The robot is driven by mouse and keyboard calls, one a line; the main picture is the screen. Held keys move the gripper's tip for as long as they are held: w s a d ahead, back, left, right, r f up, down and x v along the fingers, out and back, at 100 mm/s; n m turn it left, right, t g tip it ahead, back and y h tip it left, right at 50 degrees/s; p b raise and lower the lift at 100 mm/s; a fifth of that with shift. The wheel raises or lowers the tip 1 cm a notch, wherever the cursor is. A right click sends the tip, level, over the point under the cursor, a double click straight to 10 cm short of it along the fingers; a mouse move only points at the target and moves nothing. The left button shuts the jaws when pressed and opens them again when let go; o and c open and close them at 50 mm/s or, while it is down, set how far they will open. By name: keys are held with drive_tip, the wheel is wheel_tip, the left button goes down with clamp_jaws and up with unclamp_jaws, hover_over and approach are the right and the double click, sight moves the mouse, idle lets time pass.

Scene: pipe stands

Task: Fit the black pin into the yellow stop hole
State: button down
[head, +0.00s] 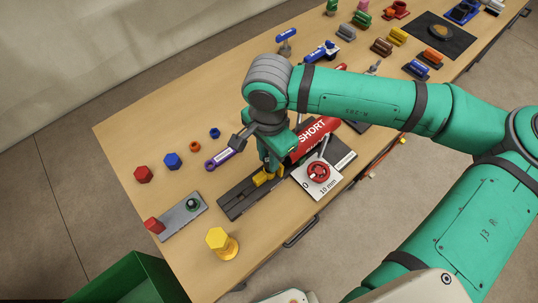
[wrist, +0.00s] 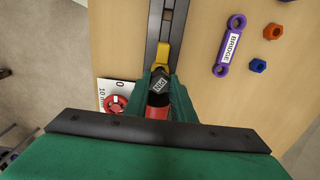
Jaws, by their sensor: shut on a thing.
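The yellow stop (head: 266,178) sits on the dark slotted rail (head: 240,198), and it also shows in the wrist view (wrist: 162,54) just beyond my fingers. My gripper (head: 270,163) points down over the rail beside the stop. In the head view the pin is hidden by my fingers. I cannot see the hole of the stop or the pin's lower end, so I cannot tell whether the pin is in it.
The red SHORT pipe (head: 314,134) lies right behind my gripper. A white dial plate (head: 316,188) stands close on the right. A purple bridge (head: 222,158) lies to the left. A yellow bolt (head: 222,243) and a grey plate (head: 182,217) are at the near end.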

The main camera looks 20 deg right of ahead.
drive_tip(key=shift+r, duration=0.55)
drive_tip(key=c, duration=1.4)
unclamp_jaws()
drive_tip(key=shift+c, duration=0.2)
drive_tip(key=shift+r, duration=2.5)
wheel_tip(320, 180, up, 11)
